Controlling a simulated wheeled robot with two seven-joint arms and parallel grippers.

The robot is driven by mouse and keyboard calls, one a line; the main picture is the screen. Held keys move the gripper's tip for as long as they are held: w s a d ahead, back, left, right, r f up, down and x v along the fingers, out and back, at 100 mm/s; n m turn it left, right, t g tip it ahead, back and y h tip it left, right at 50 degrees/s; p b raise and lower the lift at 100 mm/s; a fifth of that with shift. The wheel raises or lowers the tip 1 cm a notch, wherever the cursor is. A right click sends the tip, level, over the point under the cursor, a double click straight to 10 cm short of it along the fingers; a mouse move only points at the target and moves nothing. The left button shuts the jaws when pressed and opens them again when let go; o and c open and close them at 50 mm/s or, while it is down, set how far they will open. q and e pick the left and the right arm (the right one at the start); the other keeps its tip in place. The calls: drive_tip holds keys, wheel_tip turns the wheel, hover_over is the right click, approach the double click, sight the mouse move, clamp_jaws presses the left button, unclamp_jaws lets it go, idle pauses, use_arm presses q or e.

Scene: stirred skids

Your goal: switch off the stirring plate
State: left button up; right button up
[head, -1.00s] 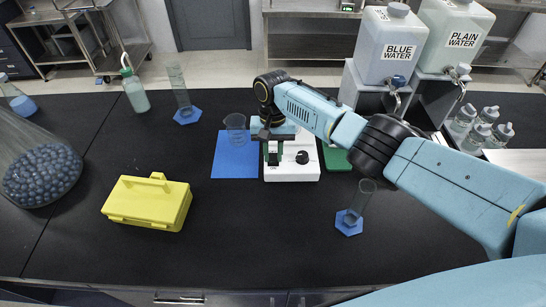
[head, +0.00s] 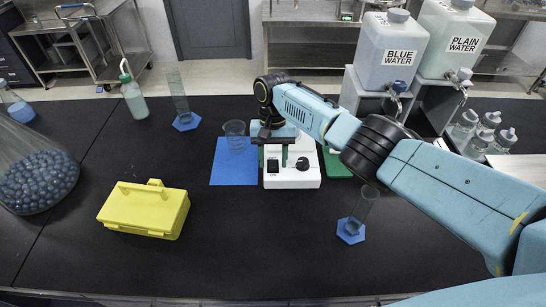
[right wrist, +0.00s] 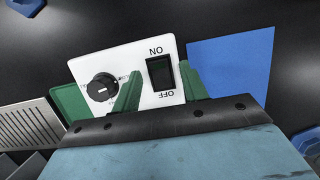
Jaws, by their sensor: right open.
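The stirring plate (head: 293,180) is a white box in the middle of the black table. In the right wrist view its white front panel (right wrist: 128,56) carries a black rocker switch (right wrist: 160,73) between the words ON and OFF, and a black round knob (right wrist: 102,87). My right gripper (right wrist: 158,80) has two green fingers, parted, one on each side of the switch and in front of the panel. I cannot tell whether they touch it. In the head view my right gripper (head: 274,160) hangs over the plate's left part. My left gripper is out of view.
A blue mat (head: 232,170) with a glass beaker (head: 236,136) lies left of the plate, a green mat (head: 337,165) right. A measuring cylinder (head: 360,208) stands front right, a yellow case (head: 146,208) at left. Water tanks (head: 391,50) stand behind my right arm.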

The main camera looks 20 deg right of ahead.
drive_tip(key=v, duration=1.3)
drive_tip(key=shift+r+b, duration=0.2)
drive_tip(key=shift+b, duration=0.15)
drive_tip(key=shift+w, duration=0.1)
